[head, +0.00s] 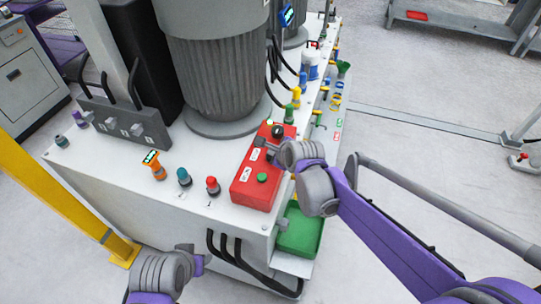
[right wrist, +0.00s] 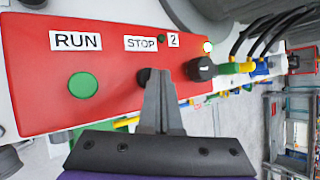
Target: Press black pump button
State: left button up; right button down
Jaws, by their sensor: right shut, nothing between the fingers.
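The red control box (head: 241,192) sits on the white machine top in the head view. In the right wrist view the box (right wrist: 30,60) shows RUN and STOP labels. The black button (right wrist: 144,75) below the STOP label is partly hidden behind my right gripper (right wrist: 158,75). The gripper is shut and empty, its tips over the button; whether they touch it I cannot tell. In the head view my right gripper (head: 259,142) covers the button's area. My left arm shows at the bottom left; its fingers are out of sight.
A green button (right wrist: 83,85) is below RUN. A black knob (right wrist: 201,69) and a lit lamp (right wrist: 208,47) are at the box's other end. A large grey motor (head: 215,80) stands behind the box. A green tray (head: 301,232) is below right.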

jog(key=shift+f+b, duration=0.3)
jog(key=shift+f, duration=0.15)
jog(key=shift+r, duration=0.1)
dwell(0.5)
jog(key=shift+r+p, duration=0.65)
jog(key=shift+r, duration=0.15)
jog(key=shift+r+p, duration=1.7)
jog(key=shift+r, duration=0.9)
jog(key=shift+f, duration=0.1)
